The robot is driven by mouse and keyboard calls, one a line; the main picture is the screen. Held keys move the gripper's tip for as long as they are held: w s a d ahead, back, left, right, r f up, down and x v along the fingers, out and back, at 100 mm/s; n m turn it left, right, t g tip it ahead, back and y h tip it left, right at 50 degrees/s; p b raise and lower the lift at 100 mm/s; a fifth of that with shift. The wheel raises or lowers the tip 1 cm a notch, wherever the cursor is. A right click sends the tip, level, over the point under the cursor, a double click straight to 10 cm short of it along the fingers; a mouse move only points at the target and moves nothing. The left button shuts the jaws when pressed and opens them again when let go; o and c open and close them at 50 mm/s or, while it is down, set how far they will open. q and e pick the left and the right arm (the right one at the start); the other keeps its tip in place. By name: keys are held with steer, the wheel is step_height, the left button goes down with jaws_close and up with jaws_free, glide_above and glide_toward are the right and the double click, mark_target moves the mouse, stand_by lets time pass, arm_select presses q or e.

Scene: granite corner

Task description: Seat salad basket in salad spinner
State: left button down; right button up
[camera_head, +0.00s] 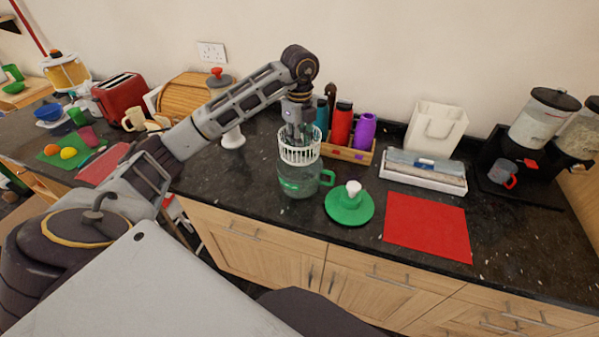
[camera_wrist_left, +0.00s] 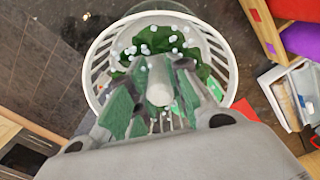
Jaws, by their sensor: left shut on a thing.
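The white slatted salad basket (camera_head: 300,150) hangs upright from my left gripper (camera_head: 298,137), over the mouth of the clear salad spinner bowl (camera_head: 299,186) with its green handle. Its lower edge appears at or just above the bowl's rim; I cannot tell whether they touch. In the left wrist view, the left gripper (camera_wrist_left: 160,95) is shut on the white centre post (camera_wrist_left: 159,78) of the basket (camera_wrist_left: 228,60). Dark green leaves with pale bits (camera_wrist_left: 160,40) lie inside it. The green lid with a white knob (camera_head: 349,208) lies on the counter right of the bowl. My right gripper is not in view.
A wooden caddy with bottles (camera_head: 350,153) stands close behind the bowl. A red mat (camera_head: 427,226) lies right of the lid, with a white tray (camera_head: 424,174) behind it. The counter's front edge is close to the bowl. Dark counter left of the bowl is clear.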

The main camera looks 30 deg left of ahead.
arm_select(q)
step_height(320, 180, down, 9)
steer(key=shift+f+p, duration=0.1)
steer(key=shift+p, duration=0.55)
steer(key=shift+f+p, duration=0.35)
steer(key=shift+f, duration=1.6)
steer(key=c, duration=1.8)
jaws_free()
steer(key=shift+f, duration=0.15)
steer(key=o, duration=0.5)
steer(key=shift+c, duration=0.2)
steer(key=shift+r, duration=0.2)
